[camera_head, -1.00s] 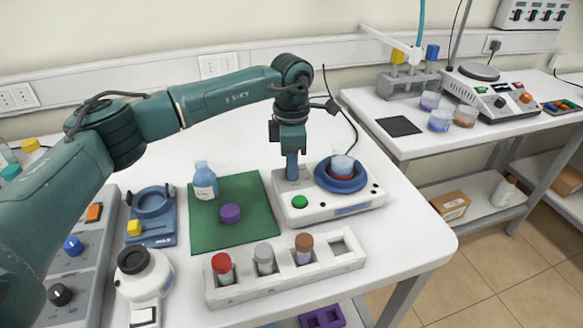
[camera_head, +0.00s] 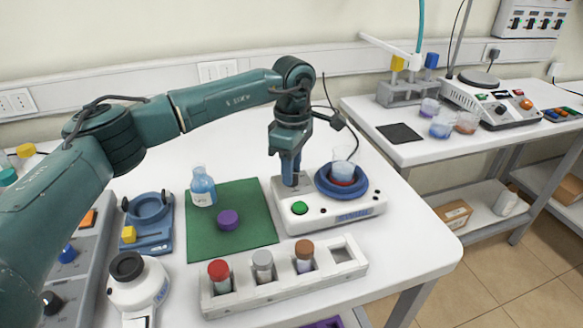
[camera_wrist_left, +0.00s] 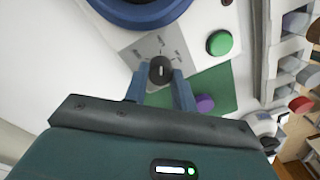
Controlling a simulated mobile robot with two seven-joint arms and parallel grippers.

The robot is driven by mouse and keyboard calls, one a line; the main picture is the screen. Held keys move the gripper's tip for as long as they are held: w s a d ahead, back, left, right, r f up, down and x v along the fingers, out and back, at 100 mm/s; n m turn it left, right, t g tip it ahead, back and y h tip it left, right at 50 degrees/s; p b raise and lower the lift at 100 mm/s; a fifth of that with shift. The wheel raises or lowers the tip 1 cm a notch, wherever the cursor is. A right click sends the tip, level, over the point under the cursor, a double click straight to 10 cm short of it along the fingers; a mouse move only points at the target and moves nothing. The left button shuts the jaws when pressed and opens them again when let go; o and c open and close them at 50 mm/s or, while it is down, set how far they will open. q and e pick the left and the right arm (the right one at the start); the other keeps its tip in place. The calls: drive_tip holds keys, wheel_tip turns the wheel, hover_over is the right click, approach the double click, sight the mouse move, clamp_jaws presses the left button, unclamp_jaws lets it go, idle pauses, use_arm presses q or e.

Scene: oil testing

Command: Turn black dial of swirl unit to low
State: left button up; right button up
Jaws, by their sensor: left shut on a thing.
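My left gripper (camera_wrist_left: 162,76) points down over the unit and is shut on the dial, one blue finger on each side. In the head view the left gripper (camera_head: 290,178) hides the dial. My right gripper is not in view.
A rack (camera_head: 285,281) with capped vials stands in front of the unit. A green mat (camera_head: 245,236) with a purple cap (camera_head: 228,220) lies to its left, beside a blue-liquid bottle (camera_head: 203,188). The table's right edge is close to the unit.

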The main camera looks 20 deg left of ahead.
use_arm(q)
drive_tip(key=shift+r, duration=0.1)
drive_tip(key=o, duration=1)
wheel_tip(320, 180, up, 13)
drive_tip(key=shift+w+b, duration=0.2)
drive_tip(key=shift+b, duration=0.2)
